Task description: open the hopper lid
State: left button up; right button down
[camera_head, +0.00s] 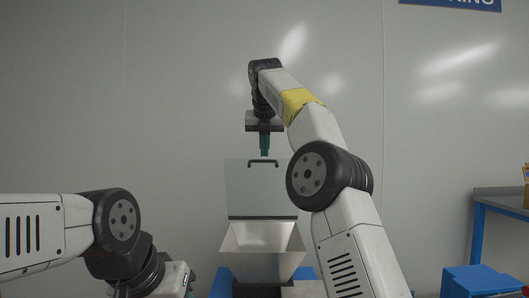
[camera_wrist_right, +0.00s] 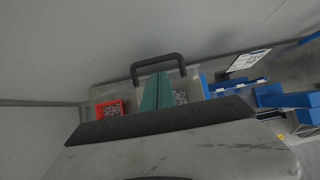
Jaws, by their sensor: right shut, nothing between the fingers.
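The hopper (camera_head: 262,262) is a pale, flared bin at the bottom centre of the head view. Its lid (camera_head: 250,190) is a grey panel standing upright above the hopper's back edge, so the hopper's mouth is open. A black handle (camera_head: 263,162) sits at the lid's top edge and also shows in the right wrist view (camera_wrist_right: 158,62). My right gripper (camera_head: 264,153) points down just above the handle, its teal fingers shut and empty. The fingers (camera_wrist_right: 155,82) appear close to the handle; contact cannot be told. My left arm is low at left; its fingers are out of view.
A red bin (camera_wrist_right: 108,108) with small grey parts shows in the right wrist view. Blue bins (camera_wrist_right: 290,100) and a white label (camera_wrist_right: 247,60) are at its right. In the head view, a blue-legged table (camera_head: 500,197) stands at right, above a blue box (camera_head: 480,279).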

jog(key=s, duration=1.2)
jog(key=s+d+f+m, duration=0.4)
jog(key=s+f+m, duration=0.4)
jog(key=m, duration=0.3)
jog(key=s+d+f+m+y, duration=0.1)
jog(key=s+d+f+m, duration=0.4)
jog(key=s+f+m, duration=0.4)
jog(key=s+d+f+m+g+y, duration=0.1)
jog(key=s+d+f+m, duration=0.3)
jog(key=s+f+m, duration=0.5)
jog(key=m, duration=0.6)
jog(key=shift+s+d+f, duration=0.15)
jog(key=shift+d+f, duration=0.2)
